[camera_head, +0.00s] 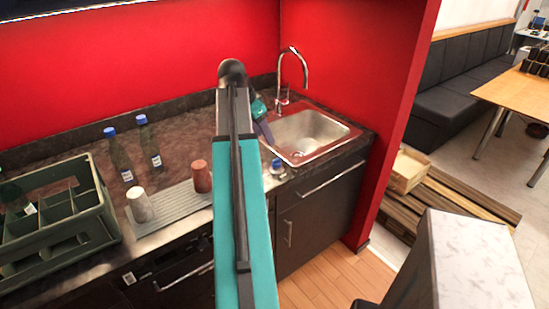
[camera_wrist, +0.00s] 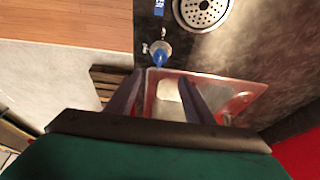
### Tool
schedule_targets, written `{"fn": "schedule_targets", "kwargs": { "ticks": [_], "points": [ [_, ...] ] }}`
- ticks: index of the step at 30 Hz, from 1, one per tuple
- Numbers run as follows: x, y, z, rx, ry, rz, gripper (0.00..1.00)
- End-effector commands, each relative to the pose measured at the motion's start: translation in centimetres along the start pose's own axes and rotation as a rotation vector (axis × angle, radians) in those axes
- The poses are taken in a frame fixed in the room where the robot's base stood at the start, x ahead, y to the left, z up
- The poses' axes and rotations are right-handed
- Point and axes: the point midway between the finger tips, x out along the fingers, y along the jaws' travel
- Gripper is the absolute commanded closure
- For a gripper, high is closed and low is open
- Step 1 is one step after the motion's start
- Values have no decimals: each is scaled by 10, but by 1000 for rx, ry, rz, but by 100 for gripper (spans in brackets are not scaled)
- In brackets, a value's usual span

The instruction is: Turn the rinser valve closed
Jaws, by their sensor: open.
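The rinser valve appears to be the small blue knob on a silver fitting at the counter's front edge, left of the sink; it shows in the head view (camera_head: 277,166) and, above my fingertips, in the wrist view (camera_wrist: 160,55). The round perforated metal rinser plate (camera_wrist: 205,9) is at the top of the wrist view; my arm hides it in the head view. My gripper (camera_wrist: 159,78) is open, its two dark fingers apart with nothing between them. In the head view my gripper (camera_head: 264,130) is partly hidden by my arm, over the counter beside the sink.
The sink (camera_head: 308,133) with a tall curved tap (camera_head: 305,70) is right of my gripper. A green crate (camera_head: 60,235), bottles (camera_head: 120,160), a white cup (camera_head: 139,204) and a reddish-brown cup (camera_head: 202,176) stand left of my arm. A red wall (camera_head: 350,60) is behind.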

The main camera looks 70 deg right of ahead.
Motion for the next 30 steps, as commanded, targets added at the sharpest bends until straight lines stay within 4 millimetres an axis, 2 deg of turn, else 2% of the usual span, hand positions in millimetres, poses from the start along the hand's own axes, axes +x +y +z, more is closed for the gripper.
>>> {"fn": "schedule_targets", "kwargs": {
  "ticks": [8, 30],
  "points": [
    [20, 0, 0, -1, -1, 1, 52],
    [94, 0, 0, -1, -2, 1, 52]
  ]
}}
